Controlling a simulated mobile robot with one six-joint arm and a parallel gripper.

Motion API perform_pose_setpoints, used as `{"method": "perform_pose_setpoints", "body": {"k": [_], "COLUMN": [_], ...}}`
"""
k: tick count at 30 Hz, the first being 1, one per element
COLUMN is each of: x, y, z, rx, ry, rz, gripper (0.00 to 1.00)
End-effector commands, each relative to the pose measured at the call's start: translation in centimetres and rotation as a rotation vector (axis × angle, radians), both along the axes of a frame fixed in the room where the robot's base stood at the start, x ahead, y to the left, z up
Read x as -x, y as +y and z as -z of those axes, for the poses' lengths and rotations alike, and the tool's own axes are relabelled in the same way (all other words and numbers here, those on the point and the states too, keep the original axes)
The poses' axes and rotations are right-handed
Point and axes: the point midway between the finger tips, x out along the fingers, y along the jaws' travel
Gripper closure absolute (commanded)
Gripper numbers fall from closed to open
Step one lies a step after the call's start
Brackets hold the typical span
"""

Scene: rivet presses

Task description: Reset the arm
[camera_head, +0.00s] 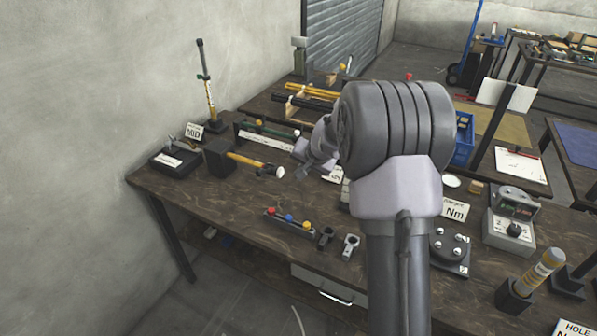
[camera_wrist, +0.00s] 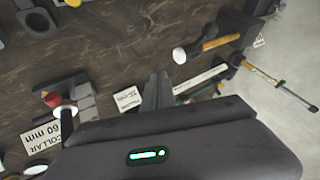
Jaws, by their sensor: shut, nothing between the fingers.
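My gripper (camera_head: 308,167) is over the dark wooden workbench (camera_head: 190,191), in the left middle of the head view, with my own arm in front of part of the bench. In the wrist view my gripper (camera_wrist: 157,82) shows its two fingers close together, shut and empty. It is apart from the hammer (camera_head: 248,161), which lies to its left with a yellow handle; the hammer also shows in the wrist view (camera_wrist: 222,41).
A row of red, blue and yellow knobs (camera_head: 289,221) lies near the bench's front edge. A tall rod (camera_head: 207,85) stands at the back left. A torque tester (camera_head: 510,220) and a grey-yellow cylinder (camera_head: 540,270) stand at the right. A blue crate (camera_head: 464,138) is behind my arm.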

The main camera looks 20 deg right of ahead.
Motion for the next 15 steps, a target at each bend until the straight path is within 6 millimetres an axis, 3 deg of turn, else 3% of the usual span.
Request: {"method": "perform_pose_setpoints", "body": {"k": [8,11,14,15], "x": [1.1,2.9,8.3,11.4], "y": [0.4,3.5,9.6,12.1], "z": [-1.5,-5.1,-10.9,-12.8], "rx": [-0.002,-0.005,-0.008,-0.008], "ry": [0.000,-0.007,-0.003,0.004], "rz": [-0.005,-0.055,-0.153,-0.195], "gripper": [1.00,1.00,1.00,1.00]}}
